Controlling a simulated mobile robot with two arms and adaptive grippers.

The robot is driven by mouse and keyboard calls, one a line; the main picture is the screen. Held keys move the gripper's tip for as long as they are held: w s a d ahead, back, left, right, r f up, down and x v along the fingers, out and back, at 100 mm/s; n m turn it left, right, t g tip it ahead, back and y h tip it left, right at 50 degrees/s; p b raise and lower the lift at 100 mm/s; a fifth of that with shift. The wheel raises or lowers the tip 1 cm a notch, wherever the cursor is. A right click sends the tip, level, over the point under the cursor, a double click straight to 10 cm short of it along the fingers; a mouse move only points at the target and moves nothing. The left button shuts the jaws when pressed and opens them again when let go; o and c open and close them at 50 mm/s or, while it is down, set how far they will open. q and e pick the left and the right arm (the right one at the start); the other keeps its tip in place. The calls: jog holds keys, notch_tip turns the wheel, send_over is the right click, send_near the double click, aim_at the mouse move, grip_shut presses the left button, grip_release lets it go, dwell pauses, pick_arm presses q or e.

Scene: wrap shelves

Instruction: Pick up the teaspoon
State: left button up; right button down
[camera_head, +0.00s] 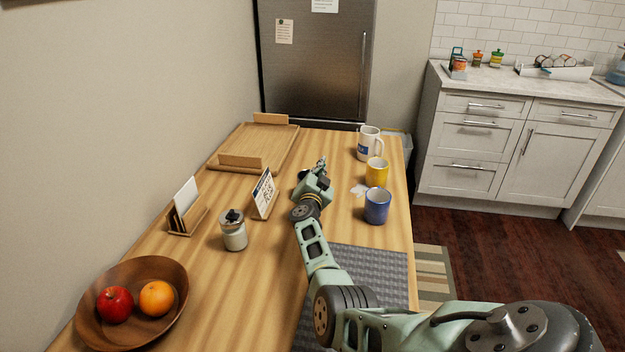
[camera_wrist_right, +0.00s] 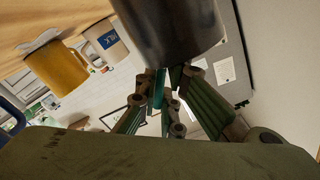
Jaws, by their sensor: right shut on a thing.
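No teaspoon can be made out in either view. My right gripper (camera_head: 318,173) is low over the middle of the wooden table. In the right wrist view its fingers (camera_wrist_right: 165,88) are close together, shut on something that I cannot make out. A dark metallic cylinder (camera_wrist_right: 170,30) is right at the fingertips in that view. The fingers overlap its edge, and I cannot tell whether they touch it. In the head view a small dark thing (camera_head: 303,174) shows just left of the gripper, mostly hidden by it. My left gripper is not in view.
Right of the gripper stand a blue mug (camera_head: 377,208), a yellow mug (camera_head: 377,174) and a white mug (camera_head: 368,146). A card holder (camera_head: 264,196) and a lidded jar (camera_head: 233,235) stand left. A wooden tray (camera_head: 262,148) lies behind, a fruit bowl (camera_head: 172,318) front left.

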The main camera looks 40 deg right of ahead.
jog(key=shift+s+f, duration=0.1)
jog(key=shift+f, duration=0.15)
